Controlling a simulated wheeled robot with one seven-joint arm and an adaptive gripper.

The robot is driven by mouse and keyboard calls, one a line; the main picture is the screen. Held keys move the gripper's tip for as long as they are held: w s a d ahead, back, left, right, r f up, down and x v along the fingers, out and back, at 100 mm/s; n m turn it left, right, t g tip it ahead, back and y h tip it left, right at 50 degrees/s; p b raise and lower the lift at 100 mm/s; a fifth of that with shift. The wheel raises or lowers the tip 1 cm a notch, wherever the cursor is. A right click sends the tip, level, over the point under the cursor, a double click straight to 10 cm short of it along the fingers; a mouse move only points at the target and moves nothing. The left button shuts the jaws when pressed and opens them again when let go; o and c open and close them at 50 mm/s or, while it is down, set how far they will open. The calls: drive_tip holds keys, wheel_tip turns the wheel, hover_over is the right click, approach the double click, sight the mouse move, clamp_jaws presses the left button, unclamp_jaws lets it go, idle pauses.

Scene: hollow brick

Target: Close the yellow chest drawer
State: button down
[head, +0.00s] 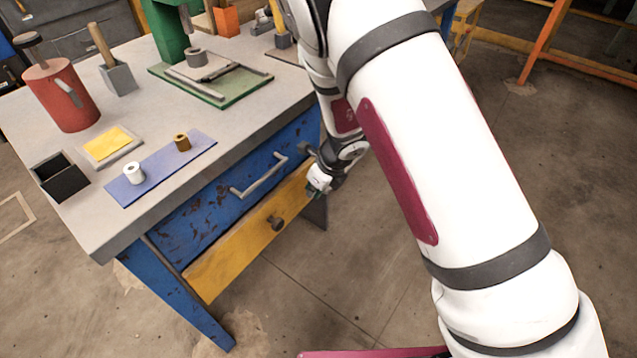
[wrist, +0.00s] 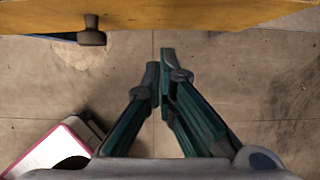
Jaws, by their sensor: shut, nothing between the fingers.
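The yellow drawer (head: 235,250) is the lower drawer of the blue workbench, with a dark round knob (head: 277,223) on its front. How far it stands out from the frame is hard to tell. In the wrist view the drawer's yellow front (wrist: 200,15) crosses the top, with the knob (wrist: 91,36) at upper left. My gripper (head: 316,190) is by the right end of the drawer front. Its fingers (wrist: 161,72) are shut and empty, pointing towards the yellow front, with floor showing between them and it in the picture.
Above it is a blue drawer (head: 195,215) with a bar handle (head: 260,178). The grey worktop (head: 225,125) holds a red canister (head: 62,95), a black box (head: 60,178), a blue mat (head: 160,172) and a green press. The concrete floor (head: 330,290) in front is clear.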

drive_tip(key=w+a, duration=0.1)
drive_tip(key=w+a+f, duration=0.1)
drive_tip(key=a, duration=0.1)
drive_tip(key=shift+w+a, duration=0.3)
drive_tip(key=shift+w, duration=0.05)
